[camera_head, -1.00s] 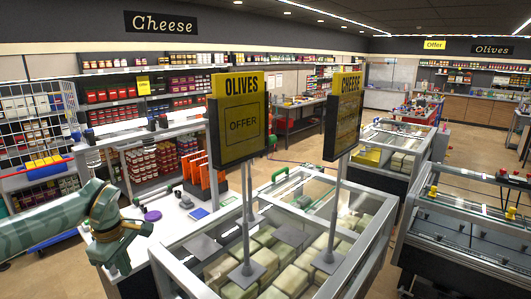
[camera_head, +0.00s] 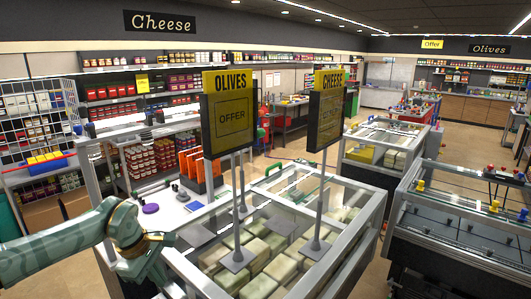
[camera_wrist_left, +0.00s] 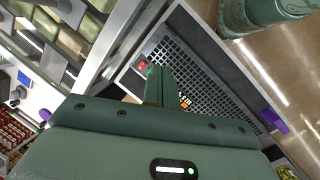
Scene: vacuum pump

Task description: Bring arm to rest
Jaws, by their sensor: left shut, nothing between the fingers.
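My left arm comes in from the left in the head view, with its green gripper (camera_head: 165,242) low beside the white counter (camera_head: 172,215) and the near corner of the glass-topped display case (camera_head: 215,282). In the left wrist view the gripper's fingers (camera_wrist_left: 158,82) are together and hold nothing. Below them is a dark grid panel (camera_wrist_left: 205,70) in a grey frame. My right gripper is not in view.
The case holds pale blocks (camera_head: 258,285) and carries the OLIVES sign (camera_head: 230,122) and CHEESE sign (camera_head: 327,118) on posts. Orange upright pieces (camera_head: 200,172) and a purple disc (camera_head: 150,208) are on the counter. Open floor (camera_head: 60,275) lies at lower left.

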